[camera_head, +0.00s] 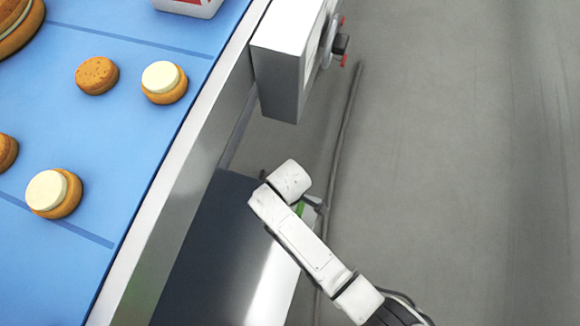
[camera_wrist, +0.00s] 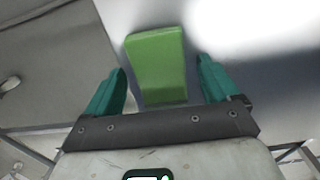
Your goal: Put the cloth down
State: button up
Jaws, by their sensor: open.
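A green block-shaped thing, which I take for the folded cloth, shows in the wrist view (camera_wrist: 156,62). My gripper (camera_wrist: 161,68) has its two teal fingers spread on either side of it, with gaps between fingers and cloth. The cloth appears to lie against a grey surface; I cannot tell whether it touches it. In the head view my white arm reaches in from the bottom right, and its link hides most of the gripper. Only a small green patch (camera_head: 299,208) shows beside it, which may be the cloth or a finger.
A blue conveyor belt (camera_head: 125,125) with a pale metal rim runs along the left, carrying several round biscuits, some with cream tops (camera_head: 160,77). A grey control box (camera_head: 285,45) juts from its side. A dark panel (camera_head: 215,245) lies below the rim. Grey floor (camera_head: 470,150) is clear at right.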

notch_tip(320, 180, up, 12)
jog(key=p, duration=0.3)
jog(key=shift+f, duration=0.15)
jog(key=s+d+r+m, duration=0.2)
jog(key=s+d+m, duration=0.2)
jog(key=d, duration=0.5)
jog(key=s+d+r+m, duration=0.3)
jog(key=s+d+m, duration=0.2)
jog(key=d, duration=0.3)
jog(key=s+d+r+m+t, duration=0.1)
jog(key=s+d+r+m, duration=0.2)
jog(key=d, duration=0.6)
jog(key=shift+s+d+r+m, duration=0.2)
jog(key=shift+s+d+m, duration=0.15)
jog(key=shift+s+m, duration=0.7)
jog(key=shift+w, duration=0.2)
